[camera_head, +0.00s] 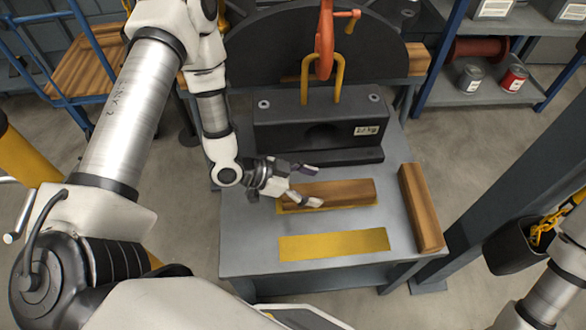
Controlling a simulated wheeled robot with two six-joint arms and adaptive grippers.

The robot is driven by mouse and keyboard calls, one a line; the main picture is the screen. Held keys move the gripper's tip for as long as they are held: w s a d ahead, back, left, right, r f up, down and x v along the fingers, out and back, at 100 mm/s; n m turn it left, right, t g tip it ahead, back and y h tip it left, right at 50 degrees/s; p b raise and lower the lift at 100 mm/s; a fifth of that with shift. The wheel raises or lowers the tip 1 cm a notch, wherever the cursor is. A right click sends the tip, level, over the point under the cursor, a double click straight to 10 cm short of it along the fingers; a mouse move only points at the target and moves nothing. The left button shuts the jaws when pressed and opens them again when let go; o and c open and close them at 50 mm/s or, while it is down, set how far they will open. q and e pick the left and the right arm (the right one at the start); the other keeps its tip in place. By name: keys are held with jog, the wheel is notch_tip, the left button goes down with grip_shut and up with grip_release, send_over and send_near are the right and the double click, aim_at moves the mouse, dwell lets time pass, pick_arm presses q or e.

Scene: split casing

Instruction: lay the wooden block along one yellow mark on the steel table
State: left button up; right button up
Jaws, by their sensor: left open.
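A brown wooden block (345,192) lies lengthwise over the rear yellow mark (368,205) on the steel table (250,235). Thin yellow edges of that mark show along its front and at its ends. A second wooden block (420,208) lies near the table's right edge, pointing front to back. The front yellow mark (335,245) is bare. My left gripper (312,186) is open at the left end of the first block, one finger behind it and one over its front side. I cannot tell whether the fingers touch it. My right gripper is out of view.
A dark casing half (285,133) with a weight label stands at the table's back, under a red hook (325,45) and yellow lifting loop (338,75). A grey post (500,190) rises right of the table. Shelves with cans (513,78) stand behind.

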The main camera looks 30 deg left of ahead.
pick_arm(q)
jog(key=p+v, duration=0.2)
jog(key=v, duration=0.4)
jog(key=shift+s+a+r, duration=0.15)
jog(key=shift+a+r, duration=0.1)
jog(key=shift+r, duration=0.05)
jog(key=shift+s+a, duration=0.2)
jog(key=shift+a, duration=0.05)
